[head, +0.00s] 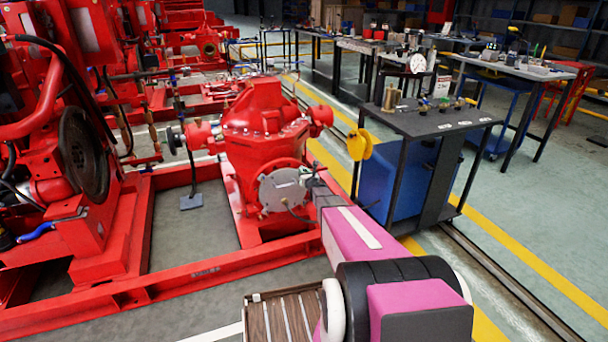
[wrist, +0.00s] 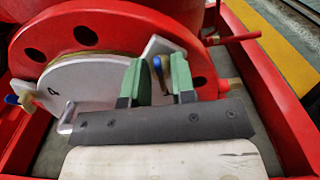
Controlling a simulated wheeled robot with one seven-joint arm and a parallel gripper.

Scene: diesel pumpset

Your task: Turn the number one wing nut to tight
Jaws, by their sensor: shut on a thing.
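The grey round cover plate (head: 282,189) is on the front of the red pump in the head view. In the wrist view the plate (wrist: 95,78) fills the left half, with a "4" on it beside a wing nut with a blue end (wrist: 22,99) at the left rim. My gripper (head: 308,180) is at the plate's right edge. In the wrist view its green fingers (wrist: 157,82) are closed about a small blue and brass-coloured wing nut (wrist: 158,66), mostly hidden between them.
The red base frame (head: 200,278) runs in front of the pump. A dark table (head: 425,122) with small parts and a blue bin (head: 400,180) stand to the right. In the wrist view a red pipe (wrist: 235,38) juts out at upper right.

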